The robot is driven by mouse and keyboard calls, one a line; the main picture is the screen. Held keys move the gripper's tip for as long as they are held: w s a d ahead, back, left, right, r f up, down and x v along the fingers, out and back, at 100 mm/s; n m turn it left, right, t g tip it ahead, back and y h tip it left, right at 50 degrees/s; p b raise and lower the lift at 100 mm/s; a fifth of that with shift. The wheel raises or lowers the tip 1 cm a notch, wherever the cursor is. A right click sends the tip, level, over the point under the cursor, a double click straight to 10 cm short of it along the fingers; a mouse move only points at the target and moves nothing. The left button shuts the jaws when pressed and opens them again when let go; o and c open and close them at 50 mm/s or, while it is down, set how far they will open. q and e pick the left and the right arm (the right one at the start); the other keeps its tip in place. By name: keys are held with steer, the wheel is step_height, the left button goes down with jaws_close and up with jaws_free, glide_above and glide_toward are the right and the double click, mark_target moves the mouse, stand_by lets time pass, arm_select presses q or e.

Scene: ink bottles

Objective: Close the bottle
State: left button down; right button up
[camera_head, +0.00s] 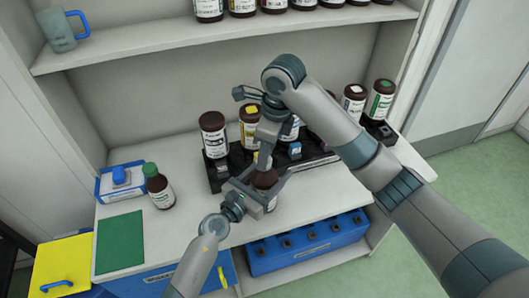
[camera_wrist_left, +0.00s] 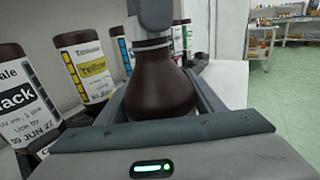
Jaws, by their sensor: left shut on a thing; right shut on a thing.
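A dark brown bottle (camera_head: 265,179) stands upright near the front of the worktop; its round body and narrow neck show in the left wrist view (camera_wrist_left: 160,85). My left gripper (camera_head: 262,192) is shut around the bottle's body, one finger on each side. My right gripper (camera_head: 265,148) reaches down from above and is shut at the top of the bottle, in line with the neck. It also shows in the left wrist view (camera_wrist_left: 151,14). The cap is hidden between its fingers, so I cannot tell how it sits on the neck.
A black rack (camera_head: 222,176) with several labelled brown bottles stands just behind. A green-capped bottle (camera_head: 159,187), a blue-and-white box (camera_head: 120,182) and a green mat (camera_head: 119,243) are at the left. A blue crate (camera_head: 310,246) sits below the worktop.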

steer(key=shift+r, duration=0.1)
steer(key=o, duration=1)
steer(key=shift+a, duration=0.1)
steer(key=shift+c, duration=0.2)
